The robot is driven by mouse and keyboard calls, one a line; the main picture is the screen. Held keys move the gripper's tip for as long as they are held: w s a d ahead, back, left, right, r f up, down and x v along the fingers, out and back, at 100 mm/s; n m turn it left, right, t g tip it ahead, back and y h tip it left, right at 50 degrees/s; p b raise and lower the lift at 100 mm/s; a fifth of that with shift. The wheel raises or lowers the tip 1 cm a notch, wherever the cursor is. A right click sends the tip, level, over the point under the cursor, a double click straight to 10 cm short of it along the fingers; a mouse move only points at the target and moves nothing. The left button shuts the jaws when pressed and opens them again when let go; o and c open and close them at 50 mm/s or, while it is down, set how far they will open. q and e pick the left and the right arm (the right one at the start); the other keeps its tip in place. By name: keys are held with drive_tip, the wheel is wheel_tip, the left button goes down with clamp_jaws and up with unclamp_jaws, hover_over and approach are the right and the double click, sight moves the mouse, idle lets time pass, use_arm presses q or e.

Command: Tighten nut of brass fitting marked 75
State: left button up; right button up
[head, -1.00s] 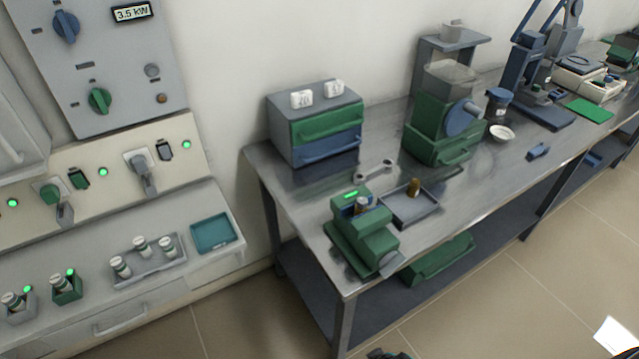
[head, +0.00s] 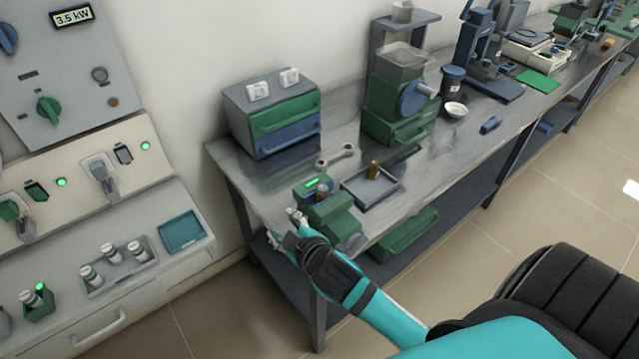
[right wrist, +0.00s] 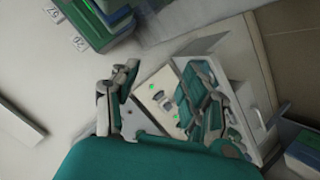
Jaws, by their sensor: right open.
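A second brass piece (head: 373,170) stands in a grey tray (head: 352,198) just right of the vise. A wrench (head: 336,155) lies behind them. No 75 can be read on either brass piece. My right gripper (head: 284,228) is open at the vise's near left side; contact cannot be told. Its spread fingers (right wrist: 160,100) show empty in the right wrist view. My left gripper is out of view.
A drawer box (head: 268,115) with two white number tags on top stands behind the vise. A green machine (head: 388,120) stands further right. A bench (head: 118,265) with vials and a teal tray (head: 181,231) is at left. Open floor lies between and in front.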

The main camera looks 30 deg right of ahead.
drive_tip(key=w+a+r+n+t+y, duration=0.2)
drive_tip(key=w+a+r+n+y, duration=0.1)
drive_tip(key=r+n, duration=0.3)
drive_tip(key=w+a+r+n+t+y, duration=0.2)
drive_tip(key=a+r+n+y, duration=0.15)
drive_tip(key=r, duration=0.45)
drive_tip(key=w+a+r+n+t+y, duration=0.2)
drive_tip(key=w+a+r+n+y, duration=0.15)
drive_tip(key=r+n, duration=0.3)
drive_tip(key=s+a+r+n+g+y, duration=0.2)
drive_tip(key=s+a+n+g+y, duration=0.25)
drive_tip(key=n, duration=0.55)
drive_tip(key=s+a+r+n+g+y, duration=0.15)
drive_tip(key=a+n+g+y, duration=0.3)
drive_tip(key=n+g, duration=0.45)
drive_tip(key=n+g+h+p, duration=0.1)
drive_tip(key=n+g+h, duration=0.4)
drive_tip(key=n+h, duration=1.05)
hover_over(322, 188)
wheel_tip(322, 188, down, 4)
drive_tip(key=r+m+h, duration=0.1)
drive_tip(key=m+h, duration=0.2)
drive_tip(key=m, duration=0.1)
drive_tip(key=shift+n, duration=0.25)
wheel_tip(322, 188, down, 18)
drive_tip(key=p, duration=0.4)
drive_tip(key=shift+r, duration=0.1)
